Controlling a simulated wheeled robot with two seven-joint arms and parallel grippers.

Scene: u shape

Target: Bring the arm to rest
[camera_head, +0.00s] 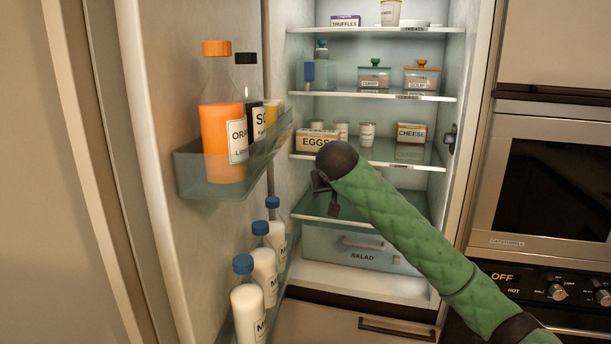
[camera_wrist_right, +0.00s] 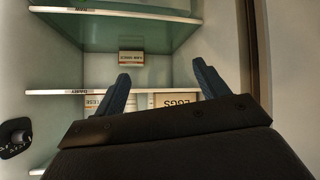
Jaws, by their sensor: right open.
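My right arm, in a green sleeve, comes in from the lower right in the head view and reaches to the open fridge. Its gripper (camera_head: 325,190) is in front of the fridge, below the shelf with the egg box (camera_head: 316,140). In the right wrist view, which is upside down, the gripper (camera_wrist_right: 163,88) is open, its two fingers apart with nothing between them. A small labelled box (camera_wrist_right: 131,59) stands farther back on a glass shelf, clear of the fingers. My left gripper is not in view.
The fridge door (camera_head: 165,60) stands open at the left, with an orange bottle (camera_head: 222,125) and milk bottles (camera_head: 264,270) in its racks. A salad drawer (camera_head: 362,248) is below; an oven (camera_head: 550,180) is at the right.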

